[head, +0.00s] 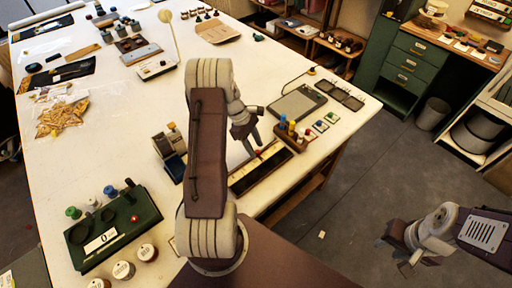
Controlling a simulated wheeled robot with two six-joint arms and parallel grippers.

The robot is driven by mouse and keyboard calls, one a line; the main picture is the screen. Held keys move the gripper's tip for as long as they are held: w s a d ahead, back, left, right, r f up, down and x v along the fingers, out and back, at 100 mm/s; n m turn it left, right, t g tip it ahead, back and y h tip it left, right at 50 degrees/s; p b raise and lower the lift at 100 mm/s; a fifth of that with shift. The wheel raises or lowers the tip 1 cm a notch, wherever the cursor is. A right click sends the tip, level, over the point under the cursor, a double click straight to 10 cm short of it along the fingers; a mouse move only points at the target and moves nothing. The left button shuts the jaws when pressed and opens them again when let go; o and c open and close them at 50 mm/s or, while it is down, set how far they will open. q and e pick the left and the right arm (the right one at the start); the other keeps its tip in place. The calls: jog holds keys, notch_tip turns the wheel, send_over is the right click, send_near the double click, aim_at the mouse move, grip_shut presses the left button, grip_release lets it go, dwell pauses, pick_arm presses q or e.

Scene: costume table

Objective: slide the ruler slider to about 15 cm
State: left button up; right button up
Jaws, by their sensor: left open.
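A long dark ruler board (262,171) with a pale strip lies near the table's front edge in the head view. A small red spot (258,152) shows at its far side, just by my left fingertips; I cannot tell if it is the slider. My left gripper (252,146) is open and points down over the far left part of the board. I cannot tell whether it touches anything. My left arm hides part of the table left of the board. My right gripper (402,254) hangs over the floor at the lower right, away from the table; its jaw opening is unclear.
A wooden rack with colored pegs (291,134) stands right beside the board. A grey tablet-like panel (297,102) lies behind it. A blue and brown block set (172,153) stands left of my arm. A green tray (112,232) sits at the front left.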

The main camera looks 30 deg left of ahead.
pick_arm(q)
jog(key=shift+x, duration=0.8)
grip_shut()
dwell(0.8)
